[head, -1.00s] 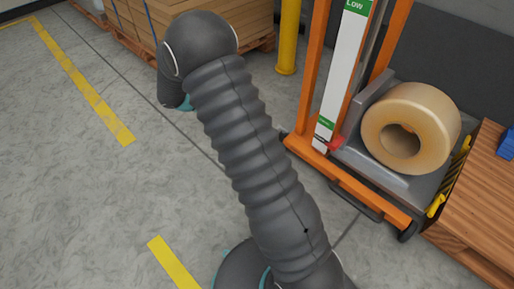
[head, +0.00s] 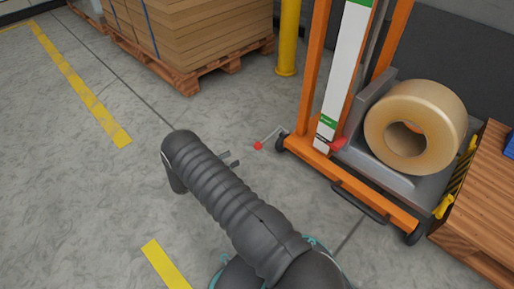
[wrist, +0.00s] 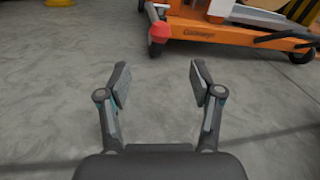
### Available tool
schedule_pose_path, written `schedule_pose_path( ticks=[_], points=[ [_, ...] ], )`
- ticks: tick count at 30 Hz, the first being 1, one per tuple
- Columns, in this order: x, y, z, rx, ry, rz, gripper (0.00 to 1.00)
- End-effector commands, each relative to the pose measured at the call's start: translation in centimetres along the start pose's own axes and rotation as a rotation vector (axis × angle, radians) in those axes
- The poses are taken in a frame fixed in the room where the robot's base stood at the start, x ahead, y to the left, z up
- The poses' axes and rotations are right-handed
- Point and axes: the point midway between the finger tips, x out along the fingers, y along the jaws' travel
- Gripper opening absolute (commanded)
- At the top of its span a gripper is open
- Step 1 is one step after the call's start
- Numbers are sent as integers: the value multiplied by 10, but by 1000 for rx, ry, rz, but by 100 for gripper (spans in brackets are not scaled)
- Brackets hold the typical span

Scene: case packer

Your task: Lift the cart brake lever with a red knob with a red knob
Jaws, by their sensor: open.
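The cart brake lever is a thin grey rod with a red knob (head: 257,146), low at the left end of the orange cart (head: 350,182) in the head view. In the wrist view the red knob (wrist: 160,31) is ahead of and above the gap between the fingers, with the orange cart (wrist: 228,31) behind it. My gripper (wrist: 157,82) is open and empty, apart from the knob. In the head view only part of my gripper (head: 231,159) shows past my arm, a little left of the knob.
The cart carries a large tan roll (head: 440,112). A yellow post (head: 287,40) and a pallet of cardboard (head: 200,40) stand behind. The grey floor left of my arm is clear, with yellow lines.

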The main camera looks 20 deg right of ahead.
Motion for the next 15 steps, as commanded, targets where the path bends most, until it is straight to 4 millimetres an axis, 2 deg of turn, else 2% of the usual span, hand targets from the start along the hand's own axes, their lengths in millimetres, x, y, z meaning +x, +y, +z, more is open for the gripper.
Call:
schedule_pose_path(
  ticks=[5, 15],
  points=[
    [18, 0, -1, -1, 0, -3, 65],
    [81, -1, -1, -1, 1, -4, 65]
  ],
)
